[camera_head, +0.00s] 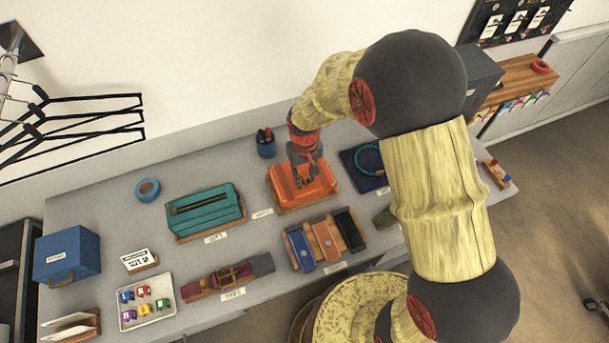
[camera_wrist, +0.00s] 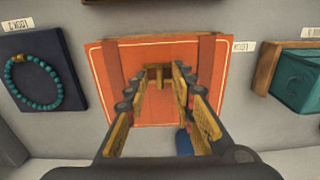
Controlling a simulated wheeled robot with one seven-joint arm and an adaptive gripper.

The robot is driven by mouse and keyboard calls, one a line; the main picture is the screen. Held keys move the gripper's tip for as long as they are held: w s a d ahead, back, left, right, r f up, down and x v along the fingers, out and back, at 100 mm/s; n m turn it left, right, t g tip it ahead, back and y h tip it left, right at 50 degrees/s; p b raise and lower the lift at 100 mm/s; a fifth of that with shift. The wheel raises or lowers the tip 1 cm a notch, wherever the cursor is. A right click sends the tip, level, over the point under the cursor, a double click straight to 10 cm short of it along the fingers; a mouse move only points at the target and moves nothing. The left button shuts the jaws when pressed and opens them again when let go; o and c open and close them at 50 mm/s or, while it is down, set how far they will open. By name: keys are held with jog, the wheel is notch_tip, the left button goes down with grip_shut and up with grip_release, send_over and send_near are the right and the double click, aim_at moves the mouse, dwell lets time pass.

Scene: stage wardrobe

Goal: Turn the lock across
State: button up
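An orange case with darker red straps (camera_head: 286,190) lies on the grey table, and it fills the middle of the wrist view (camera_wrist: 97,62). A small brass-coloured lock piece (camera_wrist: 158,73) shows on the case between my fingertips. My gripper (camera_head: 305,181) is above the case, pointing down. In the wrist view my gripper (camera_wrist: 160,80) is open, with one finger on each side of the lock piece. I cannot tell whether either finger touches it. In the head view my gripper hides the lock.
A teal case (camera_head: 205,212) stands left of the orange one. A rack with blue, tan and black straps (camera_head: 325,240) and a belt piece (camera_head: 230,278) lie in front.

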aim_at(305, 179)
jog(key=shift+r, duration=0.1)
notch_tip(305, 179, up, 12)
dwell(0.5)
jog(key=shift+s, duration=0.1)
dwell(0.4)
jog(key=s+d+r+m+t+b, duration=0.1)
jog(key=s+d+r+t+b, duration=0.1)
jog(key=s+d+b, duration=0.5)
jog(key=s+d+r+m+t+b, duration=0.2)
jog(key=s+d+b, duration=0.5)
jog(key=s, duration=0.6)
jog(key=shift+d+r+t, duration=0.15)
jog(key=shift+r+t, duration=0.65)
jog(key=shift+r, duration=0.15)
